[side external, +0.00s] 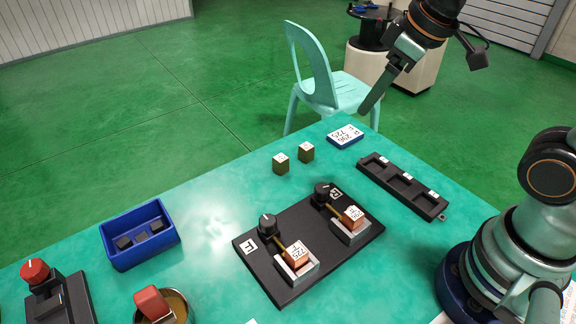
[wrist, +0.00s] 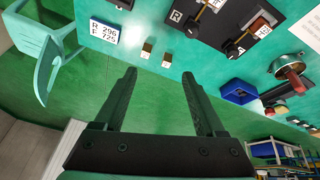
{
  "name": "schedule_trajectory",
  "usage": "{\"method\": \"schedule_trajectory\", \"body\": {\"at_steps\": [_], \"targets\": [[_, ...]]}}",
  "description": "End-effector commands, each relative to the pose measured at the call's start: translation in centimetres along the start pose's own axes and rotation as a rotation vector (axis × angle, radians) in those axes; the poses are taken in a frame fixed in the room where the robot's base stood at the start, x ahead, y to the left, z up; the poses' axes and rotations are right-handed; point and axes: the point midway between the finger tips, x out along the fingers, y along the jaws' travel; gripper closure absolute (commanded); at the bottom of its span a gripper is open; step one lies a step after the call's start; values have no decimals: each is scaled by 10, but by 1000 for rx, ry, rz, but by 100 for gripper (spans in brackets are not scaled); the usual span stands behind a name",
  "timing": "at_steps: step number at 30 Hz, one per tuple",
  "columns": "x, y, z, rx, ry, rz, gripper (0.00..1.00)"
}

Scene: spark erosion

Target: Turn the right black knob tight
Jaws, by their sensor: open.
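A black plate (side external: 290,270) on the teal table bears two black knobs. The right black knob (side external: 322,191) stands beside a white R label, with a brass rod running from it towards a copper block (side external: 354,215) in a grey holder. The left black knob (side external: 267,223) stands near an F label, with a similar copper block (side external: 297,252) marked 725. My gripper (side external: 366,106) is raised beyond the far end of the table, well away from the knobs. In the wrist view my gripper (wrist: 158,72) is open, with nothing between its fingers.
Two small brass blocks (side external: 281,163) and a blue card block (side external: 345,136) sit behind the plate. A black slotted tray (side external: 402,184) lies to the right. A blue bin (side external: 139,234) and a red-knobbed device (side external: 36,272) are at left. A turquoise chair (side external: 312,75) stands beyond the table.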

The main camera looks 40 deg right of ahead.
Motion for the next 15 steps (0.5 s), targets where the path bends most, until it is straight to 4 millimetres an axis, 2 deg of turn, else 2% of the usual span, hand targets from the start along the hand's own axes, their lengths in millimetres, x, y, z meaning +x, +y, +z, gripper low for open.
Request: {"method": "schedule_trajectory", "body": {"at_steps": [3, 9, 15], "targets": [[13, -28, -22, -303, -66, -62, 28], [39, -82, -52, -822, -143, -176, 28], [71, -143, -66, -1309, -194, -302, 28]]}}
